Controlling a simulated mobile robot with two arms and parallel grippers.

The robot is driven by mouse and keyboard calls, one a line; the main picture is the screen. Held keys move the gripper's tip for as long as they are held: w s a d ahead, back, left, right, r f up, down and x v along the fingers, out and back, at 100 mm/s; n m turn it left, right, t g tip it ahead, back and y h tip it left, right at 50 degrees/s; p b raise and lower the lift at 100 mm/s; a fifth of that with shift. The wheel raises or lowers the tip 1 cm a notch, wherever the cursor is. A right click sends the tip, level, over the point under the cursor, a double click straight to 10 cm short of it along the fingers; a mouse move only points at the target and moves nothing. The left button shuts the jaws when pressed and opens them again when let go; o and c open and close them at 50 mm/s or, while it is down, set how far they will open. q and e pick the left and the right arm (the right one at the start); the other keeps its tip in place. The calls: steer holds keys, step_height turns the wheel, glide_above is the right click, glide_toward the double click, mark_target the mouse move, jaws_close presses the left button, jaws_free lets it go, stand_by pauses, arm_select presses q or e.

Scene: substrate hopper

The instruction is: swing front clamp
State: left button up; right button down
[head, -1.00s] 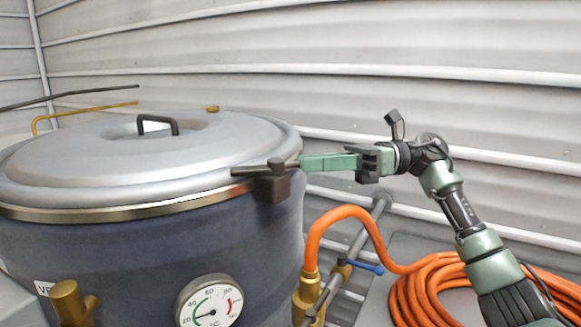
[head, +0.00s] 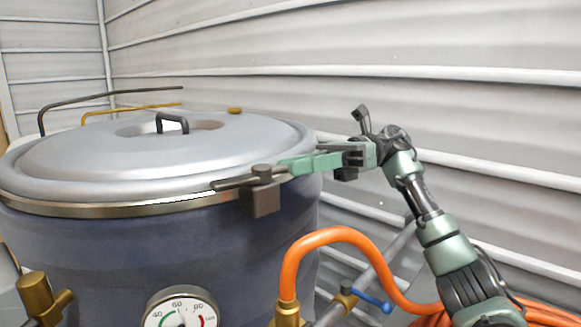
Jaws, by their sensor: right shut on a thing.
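The front clamp (head: 261,178) is a dark block with a pivot knob at the rim of the large blue hopper (head: 150,245). Its dark bar reaches left across the edge of the grey lid (head: 150,160). My right gripper (head: 292,165) comes in from the right, at rim height. Its green fingers are shut on the clamp's right-hand end, close beside the pivot, and hide that end. My left gripper is not in view.
A round dial (head: 180,310) and a brass valve (head: 42,298) sit on the hopper's front. An orange hose (head: 325,237) arches below my right arm, beside a blue-handled tap (head: 370,299). A ribbed wall (head: 450,90) stands behind.

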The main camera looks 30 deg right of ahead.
stand_by(0.3)
steer(key=c, duration=1.5)
jaws_free()
steer(key=shift+o, duration=0.2)
steer(key=d, duration=0.7)
steer(key=shift+w+d, duration=0.3)
steer(key=shift+d, duration=0.05)
